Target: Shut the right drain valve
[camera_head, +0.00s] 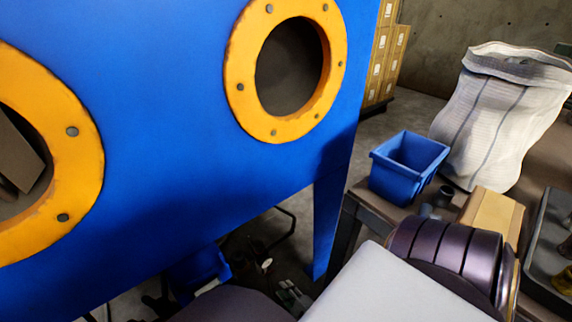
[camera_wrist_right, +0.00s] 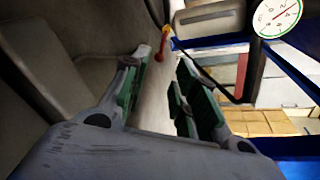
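My right gripper (camera_wrist_right: 165,85) is open in the right wrist view, with a gap between its green-padded fingers. A small red handle with a yellow part (camera_wrist_right: 163,48), likely on the drain valve, shows just beyond the fingertips. It is apart from the pads, and which way it is turned is too small to tell. In the head view the right gripper (camera_head: 290,296) is low under the blue blaster cabinet (camera_head: 180,130), partly hidden by my own arm. No valve can be made out clearly there. My left gripper is not in view.
A cabinet leg (camera_head: 327,225) stands right of the gripper. A bench with a blue bin (camera_head: 400,180) and a white sack (camera_head: 495,115) are farther right.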

